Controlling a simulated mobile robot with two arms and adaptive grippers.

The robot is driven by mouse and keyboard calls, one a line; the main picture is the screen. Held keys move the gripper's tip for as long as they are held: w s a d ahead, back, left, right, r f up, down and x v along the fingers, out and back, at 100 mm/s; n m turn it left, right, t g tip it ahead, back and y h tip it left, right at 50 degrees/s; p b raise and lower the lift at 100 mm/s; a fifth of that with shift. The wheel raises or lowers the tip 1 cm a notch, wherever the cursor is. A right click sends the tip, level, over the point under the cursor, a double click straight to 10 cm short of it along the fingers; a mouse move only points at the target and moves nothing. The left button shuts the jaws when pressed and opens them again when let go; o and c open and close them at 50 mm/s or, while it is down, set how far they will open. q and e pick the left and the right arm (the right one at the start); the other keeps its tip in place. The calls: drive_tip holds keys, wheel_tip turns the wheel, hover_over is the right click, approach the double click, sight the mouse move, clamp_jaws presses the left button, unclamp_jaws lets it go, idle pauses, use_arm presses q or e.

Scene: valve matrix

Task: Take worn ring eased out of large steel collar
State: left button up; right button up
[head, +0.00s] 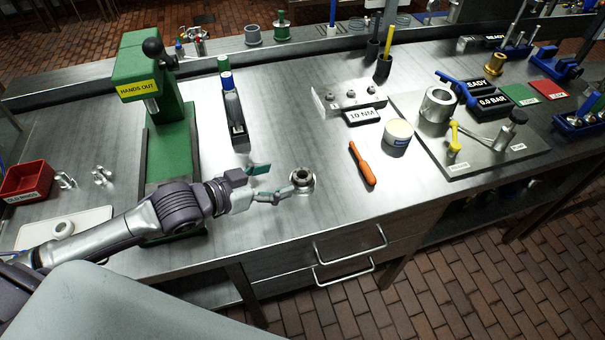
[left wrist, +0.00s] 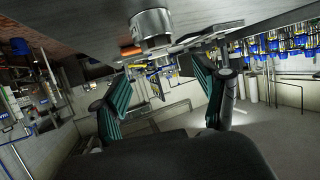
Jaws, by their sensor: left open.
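A short steel collar (head: 301,184) stands on the bench just beyond my left gripper (head: 279,180). A darker ring-like piece (head: 301,174) shows at its top; I cannot tell whether this is the worn ring or how far it sits out. My left gripper is open, its teal-padded fingers apart and empty, pointing at the collar. In the left wrist view a steel cylinder (left wrist: 151,24), likely the same collar, appears upside down beyond the open fingers (left wrist: 160,82), not between them. My right gripper is not in view.
A green press (head: 172,140) stands behind my left arm. A red bin (head: 27,181) and white tray (head: 72,232) are at left. An orange-handled tool (head: 362,163), a tub (head: 397,138) and a fixture plate (head: 490,158) with a larger steel cylinder (head: 437,104) are to the right.

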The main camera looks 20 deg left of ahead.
sight(307, 173)
use_arm(q)
drive_tip(key=x, duration=0.3)
drive_tip(key=shift+w, duration=0.1)
drive_tip(key=shift+w+d+f+p, duration=0.1)
drive_tip(key=shift+w+p, duration=0.05)
drive_tip(key=shift+p, duration=0.15)
drive_tip(key=p+x, duration=0.1)
drive_tip(key=x, duration=0.2)
drive_tip(key=shift+w+d+f, duration=0.15)
drive_tip(key=shift+d+f, duration=0.1)
drive_tip(key=shift+w+d+f, duration=0.25)
drive_tip(key=shift+w, duration=0.1)
drive_tip(key=shift+s, duration=0.1)
drive_tip(key=shift+c, duration=1)
drive_tip(key=c, duration=0.8)
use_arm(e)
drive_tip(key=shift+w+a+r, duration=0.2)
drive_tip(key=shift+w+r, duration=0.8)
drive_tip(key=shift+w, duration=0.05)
